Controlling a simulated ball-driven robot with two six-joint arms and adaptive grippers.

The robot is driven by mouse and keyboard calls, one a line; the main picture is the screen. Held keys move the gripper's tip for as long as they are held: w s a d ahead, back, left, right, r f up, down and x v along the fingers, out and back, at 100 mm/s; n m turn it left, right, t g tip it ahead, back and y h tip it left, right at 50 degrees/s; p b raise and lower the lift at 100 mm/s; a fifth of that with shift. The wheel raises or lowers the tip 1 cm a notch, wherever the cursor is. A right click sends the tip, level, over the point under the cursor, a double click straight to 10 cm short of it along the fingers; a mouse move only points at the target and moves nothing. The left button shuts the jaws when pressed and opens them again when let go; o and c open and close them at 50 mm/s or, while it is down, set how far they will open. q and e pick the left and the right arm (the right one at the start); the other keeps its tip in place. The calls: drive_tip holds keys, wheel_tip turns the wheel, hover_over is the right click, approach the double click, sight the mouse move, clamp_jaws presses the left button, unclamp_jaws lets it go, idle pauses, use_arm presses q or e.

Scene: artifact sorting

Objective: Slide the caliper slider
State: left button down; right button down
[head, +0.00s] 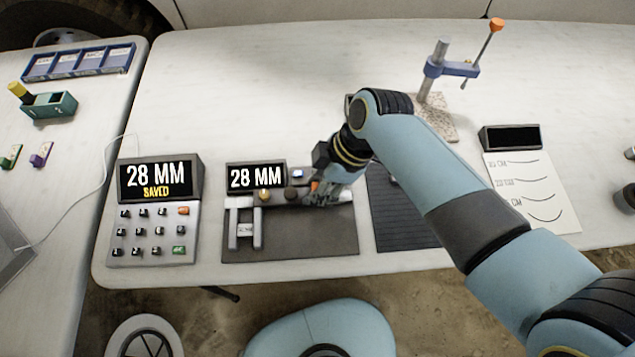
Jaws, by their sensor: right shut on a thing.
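The caliper (295,203) lies along the back of a dark mat, with a rail running left to right and two pale upright jaws (245,228) at its left end. A small pale labelled piece sits between the jaws. A gold knob (264,196) and a dark knob stand on the rail. The caliper display (256,178) reads 28 MM. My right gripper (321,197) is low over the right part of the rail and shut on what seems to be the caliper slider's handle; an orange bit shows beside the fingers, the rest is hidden. My left gripper is out of view.
A keypad console (154,230) reading 28 MM SAVED stands left of the mat (290,243). A dark ribbed pad (398,215) lies to the right, partly under my right arm. A clamp stand (432,80) is behind; a paper sheet (530,185) lies far right. The back left tabletop is clear.

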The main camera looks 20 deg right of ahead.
drive_tip(key=d, duration=0.2)
drive_tip(key=s+d+p, duration=0.1)
drive_tip(key=d, duration=0.1)
drive_tip(key=shift+s, duration=0.1)
drive_tip(key=c, duration=1.2)
unclamp_jaws()
drive_tip(key=shift+a, duration=0.15)
drive_tip(key=shift+o, duration=1)
